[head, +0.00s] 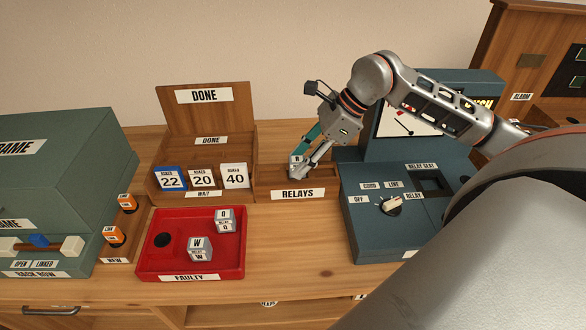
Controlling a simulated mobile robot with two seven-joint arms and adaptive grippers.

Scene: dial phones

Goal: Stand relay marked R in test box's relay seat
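A small pale relay marked R (295,159) stands in the wooden tray labelled RELAYS (268,182). My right gripper (303,168) reaches down into this tray with its fingertips at the relay. The fingers partly cover the relay, and I cannot tell whether they are closed on it or only beside it. The teal test box (357,225) stands to the right. Its dark recess labelled RELAY SEAT (432,184) is in the top, partly hidden behind my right arm, and looks empty in the part that shows. My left gripper is not in view.
The test box has a knob (391,206) and an upright meter panel (385,135) behind. A red FAULTY tray (190,268) holds relays marked W and Q or O. A DONE rack (208,97) holds number cards. A teal cabinet (60,165) stands left, a wooden ALARM cabinet (520,45) back right.

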